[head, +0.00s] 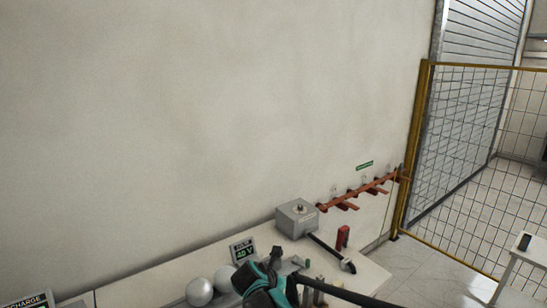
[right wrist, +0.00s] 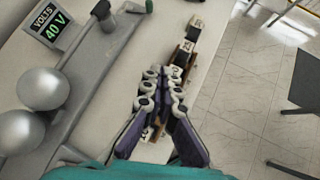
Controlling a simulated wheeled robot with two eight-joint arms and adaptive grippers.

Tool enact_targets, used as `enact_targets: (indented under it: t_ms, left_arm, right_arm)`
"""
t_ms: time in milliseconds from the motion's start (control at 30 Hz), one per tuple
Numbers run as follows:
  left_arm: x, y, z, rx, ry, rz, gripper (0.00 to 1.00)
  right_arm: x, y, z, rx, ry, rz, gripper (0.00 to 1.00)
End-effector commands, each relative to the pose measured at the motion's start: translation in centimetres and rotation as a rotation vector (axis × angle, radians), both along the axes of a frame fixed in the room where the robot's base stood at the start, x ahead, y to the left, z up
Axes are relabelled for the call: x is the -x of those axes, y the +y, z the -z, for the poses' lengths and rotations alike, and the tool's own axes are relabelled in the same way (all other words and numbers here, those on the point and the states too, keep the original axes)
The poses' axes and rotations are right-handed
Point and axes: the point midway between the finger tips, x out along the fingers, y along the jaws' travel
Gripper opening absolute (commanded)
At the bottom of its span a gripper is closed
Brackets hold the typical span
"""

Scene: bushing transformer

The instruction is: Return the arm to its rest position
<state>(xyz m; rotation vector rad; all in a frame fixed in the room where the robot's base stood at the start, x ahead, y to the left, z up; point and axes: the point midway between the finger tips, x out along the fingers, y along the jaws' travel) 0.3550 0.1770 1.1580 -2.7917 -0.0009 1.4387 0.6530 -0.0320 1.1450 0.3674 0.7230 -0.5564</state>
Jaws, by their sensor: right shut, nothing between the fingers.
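My right gripper (right wrist: 160,92) shows in the right wrist view, its dark fingers with pale rollers closed together and nothing held. It is above the bench, over or beside a narrow brown piece with black and white parts (right wrist: 185,52); I cannot tell the gap. In the head view a teal and black part of my arm (head: 262,287) shows at the bottom, over the bench, and its fingers cannot be made out. My left gripper is in neither view.
The white bench (head: 375,279) holds a volts display (head: 243,250) reading 40 V, two silver spheres (head: 200,292), a grey box (head: 297,218) and a red item (head: 343,237). A red rack (head: 360,191) is on the wall. A yellow-framed mesh fence (head: 480,150) stands right. Open floor lies beside the bench.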

Motion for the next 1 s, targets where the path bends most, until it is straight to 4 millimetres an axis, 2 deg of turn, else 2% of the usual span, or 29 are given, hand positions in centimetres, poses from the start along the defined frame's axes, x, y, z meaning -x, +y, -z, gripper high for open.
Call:
enact_targets:
  t_ms: [267, 467, 567, 700, 900, 1000]
  left_arm:
    - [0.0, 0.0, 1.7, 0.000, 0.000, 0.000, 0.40]
    - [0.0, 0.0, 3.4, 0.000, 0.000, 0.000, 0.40]
    - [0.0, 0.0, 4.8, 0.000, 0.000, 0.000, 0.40]
    - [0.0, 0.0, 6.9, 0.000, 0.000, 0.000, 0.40]
    - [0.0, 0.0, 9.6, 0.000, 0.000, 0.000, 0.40]
    - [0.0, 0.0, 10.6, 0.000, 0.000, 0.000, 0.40]
  right_arm:
    - [3.1, -3.4, -0.3, -0.210, -0.054, 0.196, 0.00]
    - [7.3, -6.9, -0.2, -0.454, -0.117, 0.438, 0.00]
    - [10.6, -9.1, 0.4, -0.632, -0.164, 0.626, 0.00]
    - [16.4, -11.9, 2.1, -0.926, -0.241, 0.955, 0.00]
    - [24.1, -14.2, 5.9, -1.324, -0.341, 1.438, 0.00]
    - [26.9, -14.6, 7.9, -1.478, -0.379, 1.641, 0.00]
